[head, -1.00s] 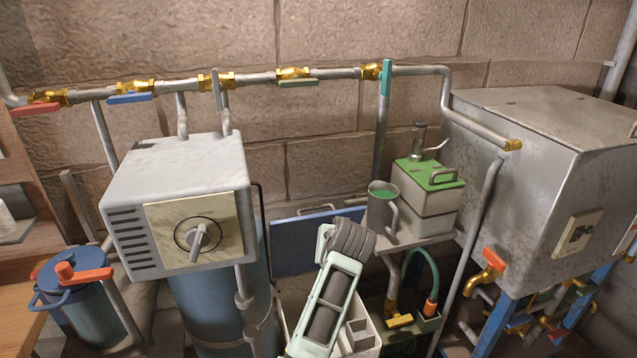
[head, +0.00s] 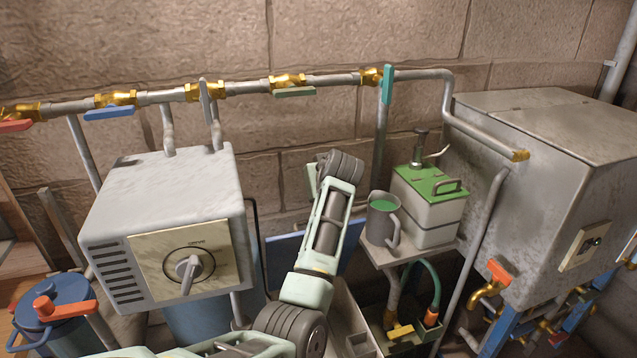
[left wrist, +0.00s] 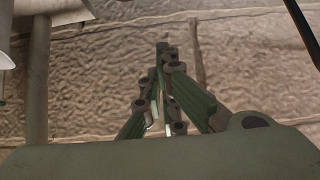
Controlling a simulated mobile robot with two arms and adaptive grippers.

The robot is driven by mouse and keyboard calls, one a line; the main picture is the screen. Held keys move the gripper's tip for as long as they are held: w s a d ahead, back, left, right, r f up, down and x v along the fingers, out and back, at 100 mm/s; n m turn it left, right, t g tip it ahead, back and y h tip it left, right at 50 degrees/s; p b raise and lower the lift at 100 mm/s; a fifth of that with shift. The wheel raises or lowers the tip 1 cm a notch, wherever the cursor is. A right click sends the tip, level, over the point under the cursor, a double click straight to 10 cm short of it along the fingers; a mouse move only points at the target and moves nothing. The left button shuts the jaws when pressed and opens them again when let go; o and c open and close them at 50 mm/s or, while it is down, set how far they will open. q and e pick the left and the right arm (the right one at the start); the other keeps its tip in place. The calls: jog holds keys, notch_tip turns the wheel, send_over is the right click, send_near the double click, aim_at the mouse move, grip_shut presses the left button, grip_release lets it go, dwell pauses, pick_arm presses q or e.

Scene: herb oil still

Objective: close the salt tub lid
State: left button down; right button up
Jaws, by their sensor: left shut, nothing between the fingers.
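An open pale box with inner dividers (head: 345,302) sits low in the middle of the head view, with a raised blue panel (head: 284,248) behind it. They look like the salt tub and its open lid, but I cannot be sure. My left arm passes in front and hides part of both. My left gripper (left wrist: 164,55) shows in the left wrist view, its fingers together and empty, with the brick wall behind. In the head view my wrist stands above the panel and hides the fingers. My right gripper is out of view.
A grey control box (head: 165,200) with a dial stands left. A grey mug (head: 382,222) and a green-lidded container (head: 432,205) stand on a small shelf right of my arm. A pipe with valves (head: 290,84) runs along the wall. A large metal tank (head: 545,150) fills the right.

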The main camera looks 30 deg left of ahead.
pick_arm(q)
jog(key=s+d+f, duration=0.1)
jog(key=d+f+p, duration=0.1)
jog(key=shift+s+f, duration=0.35)
jog(key=shift+s, duration=0.05)
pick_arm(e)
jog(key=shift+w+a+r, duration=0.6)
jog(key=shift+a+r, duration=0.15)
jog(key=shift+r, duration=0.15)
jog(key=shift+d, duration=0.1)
